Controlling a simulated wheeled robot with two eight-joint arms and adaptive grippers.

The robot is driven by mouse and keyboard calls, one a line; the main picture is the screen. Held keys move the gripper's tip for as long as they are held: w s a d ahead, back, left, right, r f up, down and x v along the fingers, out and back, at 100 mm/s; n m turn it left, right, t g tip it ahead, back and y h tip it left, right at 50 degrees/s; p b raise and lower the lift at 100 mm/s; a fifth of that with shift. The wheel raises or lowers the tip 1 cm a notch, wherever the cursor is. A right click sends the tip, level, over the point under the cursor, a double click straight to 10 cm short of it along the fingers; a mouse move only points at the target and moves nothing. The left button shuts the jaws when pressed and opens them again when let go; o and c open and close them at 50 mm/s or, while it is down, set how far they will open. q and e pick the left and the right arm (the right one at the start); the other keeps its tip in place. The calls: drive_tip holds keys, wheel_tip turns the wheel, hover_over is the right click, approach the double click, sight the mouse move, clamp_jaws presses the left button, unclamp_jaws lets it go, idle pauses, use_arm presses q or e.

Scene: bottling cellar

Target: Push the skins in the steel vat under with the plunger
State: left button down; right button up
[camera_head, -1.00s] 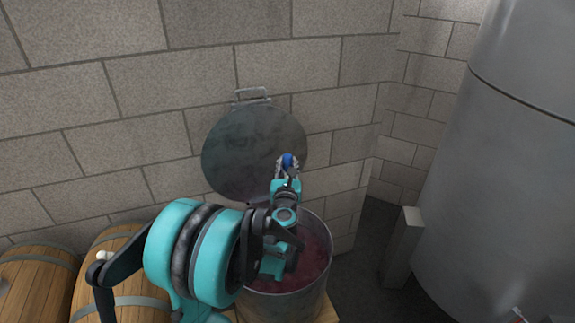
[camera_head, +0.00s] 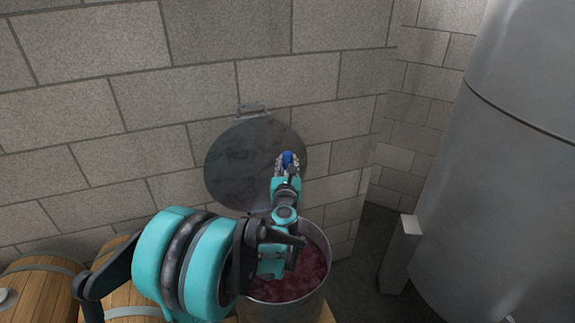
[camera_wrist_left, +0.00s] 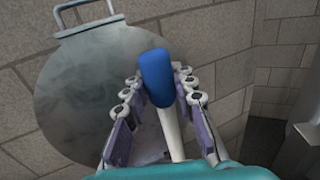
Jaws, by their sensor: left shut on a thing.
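The steel vat (camera_head: 283,313) stands open at the lower middle of the head view, with dark red skins (camera_head: 312,272) inside. My left gripper (camera_head: 287,164) is above the vat's far side, in front of the round lid. In the left wrist view the blue grip (camera_wrist_left: 156,76) and part of the pale shaft (camera_wrist_left: 172,130) show between the fingers. The plunger's lower end is hidden by my arm, so I cannot tell whether it touches the skins. My right gripper is not in view.
The round grey lid (camera_head: 235,178) stands upright behind the vat, near the block wall (camera_head: 200,95). Wooden barrels (camera_head: 40,290) lie at the lower left. A large steel tank (camera_head: 490,200) and a grey post (camera_head: 400,255) are at the right, with dark floor between.

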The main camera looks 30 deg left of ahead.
sight(287, 153)
use_arm(q)
drive_tip(key=shift+r+p, duration=2)
drive_tip(key=shift+r, duration=1)
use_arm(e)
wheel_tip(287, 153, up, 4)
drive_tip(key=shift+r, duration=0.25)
